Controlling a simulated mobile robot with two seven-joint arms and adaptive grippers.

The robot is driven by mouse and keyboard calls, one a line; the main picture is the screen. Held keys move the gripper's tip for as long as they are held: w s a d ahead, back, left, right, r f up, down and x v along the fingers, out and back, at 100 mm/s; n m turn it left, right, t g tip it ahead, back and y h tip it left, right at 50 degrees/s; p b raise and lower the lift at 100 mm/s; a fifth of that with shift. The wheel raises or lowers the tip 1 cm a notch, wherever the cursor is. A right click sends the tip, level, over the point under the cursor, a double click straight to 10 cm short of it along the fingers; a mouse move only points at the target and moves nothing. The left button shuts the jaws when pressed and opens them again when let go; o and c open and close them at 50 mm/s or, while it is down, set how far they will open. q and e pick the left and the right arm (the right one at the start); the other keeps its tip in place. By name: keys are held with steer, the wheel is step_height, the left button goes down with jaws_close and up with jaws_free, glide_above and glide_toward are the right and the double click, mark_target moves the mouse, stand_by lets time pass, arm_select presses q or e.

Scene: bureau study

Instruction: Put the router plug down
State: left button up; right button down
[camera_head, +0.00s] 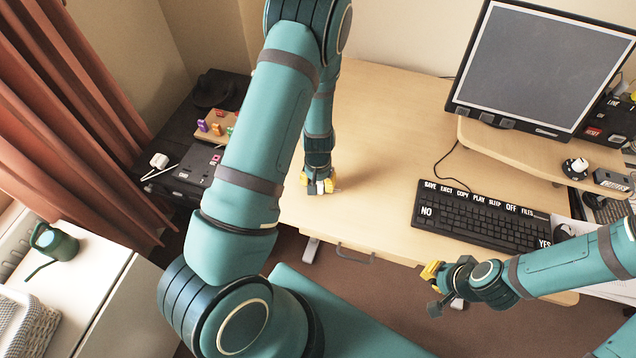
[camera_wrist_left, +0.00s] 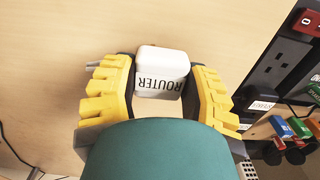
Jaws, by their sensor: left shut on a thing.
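The router plug (camera_wrist_left: 162,72) is a white block marked ROUTER. In the left wrist view it sits between the yellow fingers of my left gripper (camera_wrist_left: 160,92), which press on both its sides. In the head view my left gripper (camera_head: 320,185) points down over the left part of the wooden desk (camera_head: 385,125). The plug is small there, and I cannot tell whether it touches the desktop. My right gripper (camera_head: 433,285) is off the desk's front edge, seen from the side. Whether its fingers are apart is unclear.
Bare desktop surrounds my left gripper. A keyboard (camera_head: 480,217) and a monitor (camera_head: 540,65) stand to the right. Left of the desk, a dark unit (camera_head: 185,180) carries a white plug (camera_head: 159,160) and coloured pieces. A black socket strip (camera_wrist_left: 277,70) shows in the left wrist view.

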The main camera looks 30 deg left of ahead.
arm_select(q)
steer(key=shift+f, duration=0.25)
steer(key=shift+f, duration=0.1)
steer(key=o, duration=1)
steer(key=shift+o, duration=0.2)
